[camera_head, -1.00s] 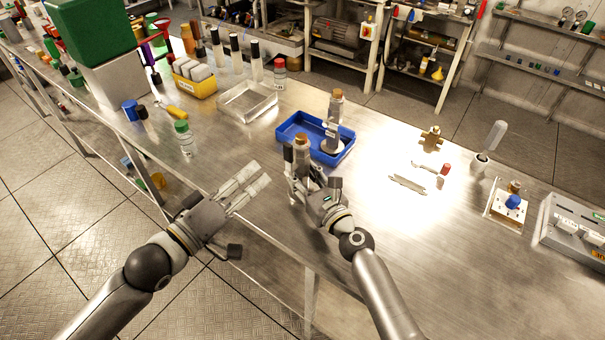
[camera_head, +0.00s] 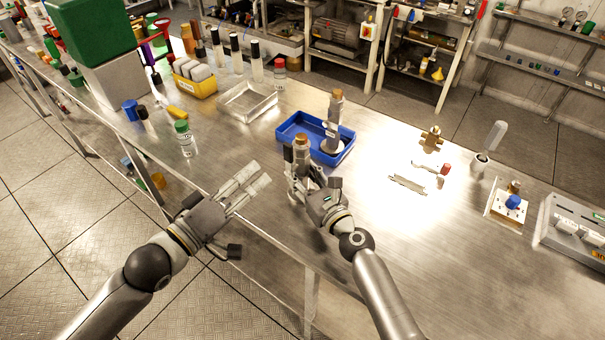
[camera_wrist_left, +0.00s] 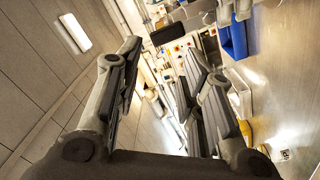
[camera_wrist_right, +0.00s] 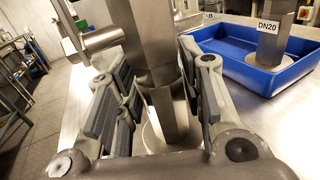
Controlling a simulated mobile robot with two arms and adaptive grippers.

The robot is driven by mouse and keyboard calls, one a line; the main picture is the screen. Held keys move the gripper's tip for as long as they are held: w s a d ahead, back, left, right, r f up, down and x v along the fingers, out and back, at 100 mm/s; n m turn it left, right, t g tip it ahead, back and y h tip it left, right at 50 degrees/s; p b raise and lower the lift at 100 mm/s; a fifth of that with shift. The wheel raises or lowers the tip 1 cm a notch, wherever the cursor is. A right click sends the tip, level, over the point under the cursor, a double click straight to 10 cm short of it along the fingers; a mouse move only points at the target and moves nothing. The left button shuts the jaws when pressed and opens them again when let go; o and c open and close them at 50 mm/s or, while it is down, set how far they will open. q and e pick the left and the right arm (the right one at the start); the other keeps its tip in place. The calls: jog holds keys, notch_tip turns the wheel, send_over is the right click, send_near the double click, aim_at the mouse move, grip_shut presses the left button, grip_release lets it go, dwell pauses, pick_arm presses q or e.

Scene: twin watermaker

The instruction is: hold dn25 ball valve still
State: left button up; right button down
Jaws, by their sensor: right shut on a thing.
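The DN25 ball valve (camera_head: 301,143) stands upright at the bench's front edge, grey metal with a brass-coloured top. My right gripper (camera_head: 299,174) is shut on it. In the right wrist view the valve's grey body (camera_wrist_right: 152,45) rises between the fingers, with a lever pointing left; its own label cannot be read there. My left gripper (camera_head: 256,182) is open and empty, left of the valve and apart from it. In the left wrist view its fingers (camera_wrist_left: 160,85) are spread with nothing between them.
A blue tray (camera_head: 285,128) behind the held valve holds another valve (camera_head: 334,110), labelled DN20 in the right wrist view (camera_wrist_right: 268,25). A clear tray (camera_head: 248,101), a yellow bin (camera_head: 196,84) and bottles stand behind left. Small parts lie right; bare bench lies at front right.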

pick_arm(q)
jog(key=c, duration=0.4)
jog(key=shift+w+r+n+t, duration=0.2)
jog(key=shift+n+t, duration=0.1)
jog(key=shift+n, duration=0.3)
jog(key=c, duration=0.3)
jog(key=shift+w+a+r+n+t+y, duration=0.1)
jog(key=shift+w+r+n+t+y, duration=0.15)
jog(key=shift+n, duration=0.3)
jog(key=shift+w+r+n+t+y, duration=0.15)
jog(key=shift+n+y, duration=0.2)
jog(key=shift+n, duration=0.2)
grip_shut()
jog(key=shift+w+a+f+n+t+y, duration=0.25)
jog(key=shift+a+n+y, duration=0.35)
jog(key=shift+n, duration=0.65)
jog(key=shift+w+a+f+n+t+y, duration=0.15)
jog(key=shift+a+n+y, duration=0.3)
jog(key=shift+n+y, duration=0.55)
jog(key=shift+w+a+f+n+t+y, duration=0.15)
jog(key=shift+a+f+n+t+y, duration=0.3)
jog(key=shift+n, duration=1)
jog(key=shift+a+r, duration=0.1)
jog(key=shift+r, duration=0.05)
